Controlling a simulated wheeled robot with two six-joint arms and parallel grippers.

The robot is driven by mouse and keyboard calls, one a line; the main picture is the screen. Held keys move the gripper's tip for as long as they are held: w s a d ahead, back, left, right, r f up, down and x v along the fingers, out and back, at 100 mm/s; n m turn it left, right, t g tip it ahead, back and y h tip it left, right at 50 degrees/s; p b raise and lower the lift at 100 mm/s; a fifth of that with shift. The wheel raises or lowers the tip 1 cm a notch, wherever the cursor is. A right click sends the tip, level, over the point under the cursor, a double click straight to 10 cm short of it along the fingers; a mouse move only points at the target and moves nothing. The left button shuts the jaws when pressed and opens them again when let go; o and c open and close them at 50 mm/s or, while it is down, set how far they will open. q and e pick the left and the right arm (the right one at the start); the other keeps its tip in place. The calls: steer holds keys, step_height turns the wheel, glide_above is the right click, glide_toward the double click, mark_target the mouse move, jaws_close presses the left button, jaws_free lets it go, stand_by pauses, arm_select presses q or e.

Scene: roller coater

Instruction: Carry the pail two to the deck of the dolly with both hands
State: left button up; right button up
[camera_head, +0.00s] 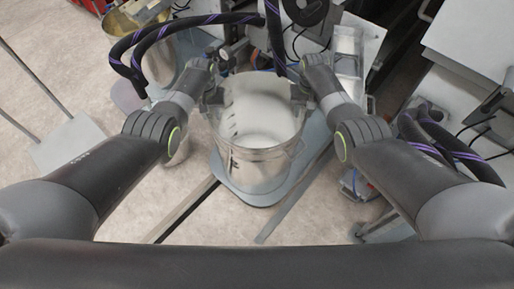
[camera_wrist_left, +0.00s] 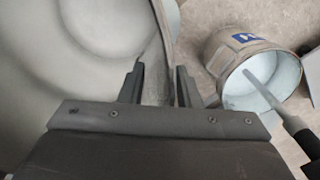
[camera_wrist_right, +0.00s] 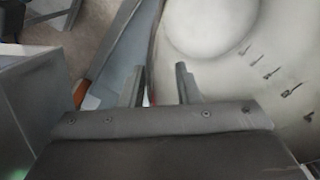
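A large metal pail (camera_head: 258,132) with a pale inside and dark marks on its inner wall stands upright in the middle of the head view. My left gripper (camera_head: 212,97) is at the left side of its rim, and my right gripper (camera_head: 302,90) is at the right side. In the left wrist view, the fingers (camera_wrist_left: 159,86) are apart, with the pail's edge between them. In the right wrist view, the fingers (camera_wrist_right: 160,86) are also apart around the pail's edge. A blue-grey rounded plate (camera_head: 262,197) shows under the pail; I cannot tell whether it is the dolly's deck.
Another pail with a label and pale blue inside (camera_wrist_left: 247,62) stands close by in the left wrist view. A brass-coloured pail (camera_head: 125,22) is at the back left. Long rails (camera_head: 185,212) run along the floor in front. Machine cabinets (camera_head: 470,45) crowd the right.

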arm_select(q)
steer(key=shift+f, duration=0.2)
arm_select(e)
steer(key=shift+f, duration=0.2)
arm_select(q)
jaws_close()
arm_select(e)
jaws_close()
stand_by(1.0)
arm_select(q)
steer(key=shift+r, duration=0.15)
arm_select(e)
steer(key=shift+w+r, duration=0.1)
steer(key=shift+r, duration=0.1)
